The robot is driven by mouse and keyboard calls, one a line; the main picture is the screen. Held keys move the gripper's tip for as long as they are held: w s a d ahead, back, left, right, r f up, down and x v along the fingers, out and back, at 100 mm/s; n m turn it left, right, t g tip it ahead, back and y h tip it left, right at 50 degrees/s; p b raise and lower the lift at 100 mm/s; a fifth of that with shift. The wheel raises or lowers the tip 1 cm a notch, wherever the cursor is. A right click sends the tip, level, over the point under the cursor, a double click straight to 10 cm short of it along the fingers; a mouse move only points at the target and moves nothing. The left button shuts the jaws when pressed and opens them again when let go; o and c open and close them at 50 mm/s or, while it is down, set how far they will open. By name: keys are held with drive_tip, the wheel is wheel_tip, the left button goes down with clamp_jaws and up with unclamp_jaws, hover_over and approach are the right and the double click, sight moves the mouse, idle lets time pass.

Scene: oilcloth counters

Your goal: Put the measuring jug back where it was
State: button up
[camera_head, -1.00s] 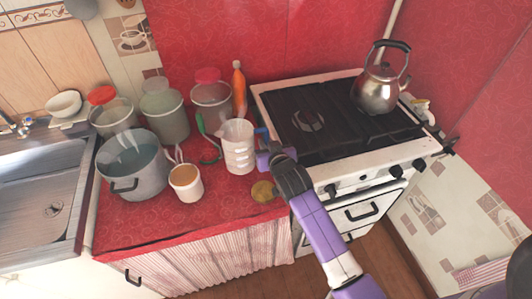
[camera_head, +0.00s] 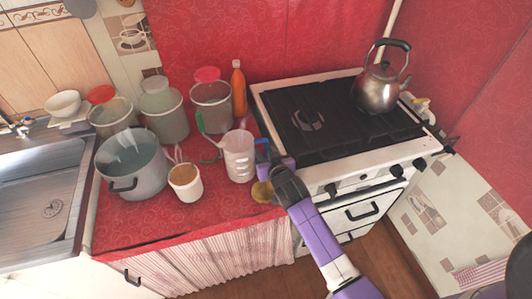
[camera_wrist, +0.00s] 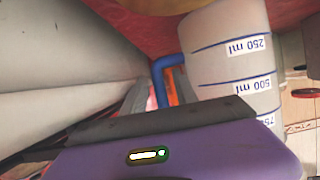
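The measuring jug (camera_head: 239,158) is translucent white with a blue handle. It is over the front right part of the red counter, left of the stove. I cannot tell whether its base touches the cloth. My gripper (camera_head: 264,164) is at the handle side of the jug and appears shut on the handle. In the wrist view the jug (camera_wrist: 230,60) shows blue volume marks, and its blue handle (camera_wrist: 158,80) runs down behind my gripper's dark edge. The fingertips are mostly hidden there.
A round brass-coloured item (camera_head: 262,192) lies just in front of the jug. A white cup (camera_head: 186,183), a big pot (camera_head: 130,175), several canisters (camera_head: 165,120) and an orange bottle (camera_head: 239,90) crowd the counter. The stove (camera_head: 345,125) with a kettle (camera_head: 378,88) is right.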

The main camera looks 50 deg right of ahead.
drive_tip(key=shift+r, duration=0.1)
drive_tip(key=shift+s+r, duration=0.1)
drive_tip(key=shift+r, duration=0.05)
drive_tip(key=s+a+r+n+t+y, duration=0.1)
drive_tip(key=s+a+r+n+y, duration=0.2)
drive_tip(key=s+a, duration=1.3)
drive_tip(key=s+a+r+n+t+y, duration=0.1)
drive_tip(key=s+a+r+n+y, duration=0.1)
drive_tip(key=s+a+r, duration=0.3)
drive_tip(key=s+a+r+n+t+y, duration=0.1)
drive_tip(key=s+a+r, duration=0.4)
drive_tip(key=s, duration=0.7)
wheel_tip(320, 180, up, 2)
drive_tip(key=shift+s+a+r+n+t+y, duration=0.1)
drive_tip(key=shift+s+a+n+t+y, duration=0.3)
drive_tip(key=shift+y, duration=0.4)
